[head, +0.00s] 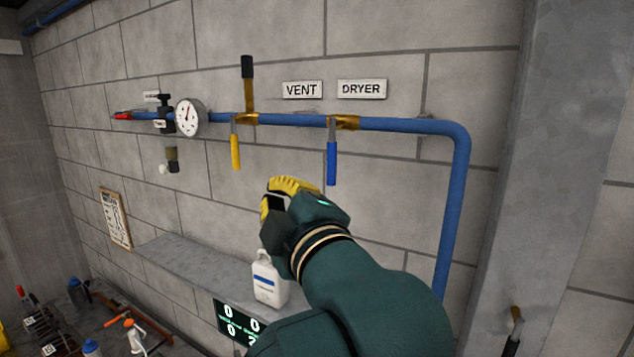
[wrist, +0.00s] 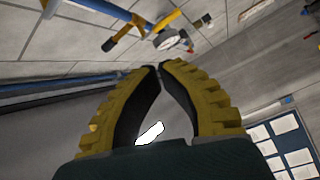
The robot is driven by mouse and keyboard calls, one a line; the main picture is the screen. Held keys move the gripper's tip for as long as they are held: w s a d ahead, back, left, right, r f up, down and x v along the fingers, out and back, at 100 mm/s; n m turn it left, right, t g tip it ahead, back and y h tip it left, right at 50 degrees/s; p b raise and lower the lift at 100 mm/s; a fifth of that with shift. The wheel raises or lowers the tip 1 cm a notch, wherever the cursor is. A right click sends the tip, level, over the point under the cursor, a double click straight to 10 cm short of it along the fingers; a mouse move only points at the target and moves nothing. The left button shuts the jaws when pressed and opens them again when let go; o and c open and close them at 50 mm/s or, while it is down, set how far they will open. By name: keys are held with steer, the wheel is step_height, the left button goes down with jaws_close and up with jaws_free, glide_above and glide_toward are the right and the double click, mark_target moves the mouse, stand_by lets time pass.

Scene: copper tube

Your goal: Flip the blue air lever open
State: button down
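The blue lever (head: 331,163) hangs straight down from its brass valve (head: 345,122) on the blue pipe (head: 400,124), under the DRYER sign (head: 361,89). My gripper (head: 270,203) is below and left of the blue lever in the head view, apart from it. In the wrist view its two yellow ribbed fingers (wrist: 158,70) come together at the tips with nothing held between them. I cannot make out the blue lever in the wrist view.
A yellow lever (head: 235,152) hangs down left of the blue one, and a black-handled lever (head: 247,70) points up. A gauge (head: 190,117) is farther left. A white jug (head: 268,282) stands below my gripper. The wall around the blue lever is clear.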

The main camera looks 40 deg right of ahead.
mark_target(332, 164)
steer(key=d+r+n+g+h, duration=0.1)
steer(key=d+n, duration=0.2)
steer(key=d, duration=0.3)
steer(key=shift+s+d+r+n+g+b, duration=0.3)
steer(key=shift+d+r+n+b, duration=0.05)
steer(key=shift+n+b, duration=0.05)
steer(key=p+x, duration=0.6)
steer(key=x, duration=0.4)
steer(key=shift+s+d, duration=0.55)
steer(key=shift+s, duration=0.3)
steer(key=shift+s+d, duration=0.5)
steer(key=shift+s, duration=0.4)
